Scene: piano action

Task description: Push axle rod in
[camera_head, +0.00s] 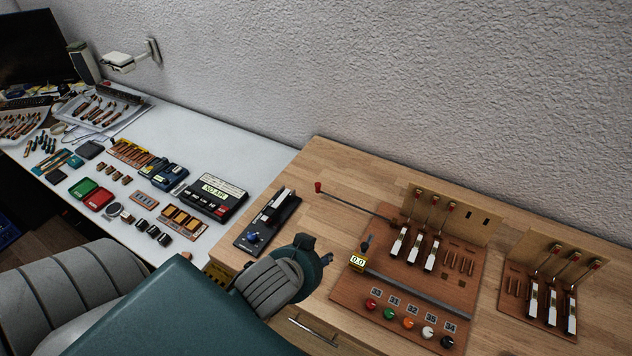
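The axle rod (352,204) is a thin dark rod with a red knob (318,187) at its left end. It lies slanted over the wooden table, and its right end meets the left side of the piano action assembly (418,240). Most of its length sticks out to the left. My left gripper (328,258) is below the rod and apart from it, left of the yellow display reading 0.0. It is small and partly hidden by my own wrist, so its opening is unclear. My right gripper is not in view.
The assembly board has upright hammers with red tips, a metal rail (430,292) and several coloured knobs in front. A second hammer board (545,290) stands at right. A dark fixture (268,220) sits at the table's left. Bare wood lies around the red knob.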

